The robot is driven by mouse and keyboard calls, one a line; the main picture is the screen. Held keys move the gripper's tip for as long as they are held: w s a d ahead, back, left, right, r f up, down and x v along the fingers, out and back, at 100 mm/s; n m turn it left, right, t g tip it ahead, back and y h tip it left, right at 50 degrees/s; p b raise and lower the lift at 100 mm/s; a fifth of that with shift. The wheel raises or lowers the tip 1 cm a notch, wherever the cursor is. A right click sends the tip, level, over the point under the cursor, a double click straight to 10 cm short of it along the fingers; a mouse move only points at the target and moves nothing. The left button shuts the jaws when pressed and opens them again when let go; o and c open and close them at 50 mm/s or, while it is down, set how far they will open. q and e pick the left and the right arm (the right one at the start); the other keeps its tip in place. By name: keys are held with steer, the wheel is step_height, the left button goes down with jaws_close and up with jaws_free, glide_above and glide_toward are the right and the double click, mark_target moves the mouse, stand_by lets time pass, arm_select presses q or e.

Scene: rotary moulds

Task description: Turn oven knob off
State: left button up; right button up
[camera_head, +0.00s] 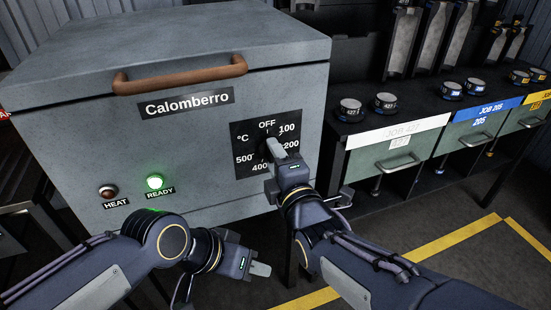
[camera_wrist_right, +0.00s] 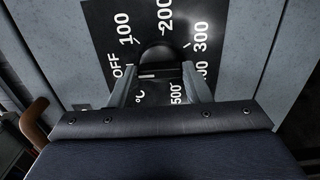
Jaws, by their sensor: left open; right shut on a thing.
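The grey oven (camera_head: 80,160) has a black dial panel (camera_head: 241,137) marked OFF at the top, then 100 to 500 and °C. The black oven knob (camera_head: 263,150) sits at the panel's middle, partly hidden by my right gripper (camera_head: 283,150). In the right wrist view the rounded knob (camera_wrist_right: 160,60) is between the two fingers of my right gripper (camera_wrist_right: 163,88), which are shut on it.
A green READY lamp (camera_head: 154,181) glows beside a dark reddish HEAT lamp (camera_head: 108,190). A brown handle (camera_head: 180,76) crosses the oven's upper front. A rack with drawers (camera_head: 400,158) and round tins (camera_head: 386,102) stands at right. Yellow lines (camera_head: 440,245) mark the floor.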

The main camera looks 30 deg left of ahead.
steer(key=shift+f, duration=0.1)
steer(key=o, duration=1)
steer(key=p+v, duration=0.1)
steer(key=v, duration=0.6)
steer(key=shift+s+d, duration=0.25)
steer(key=shift+s, duration=0.05)
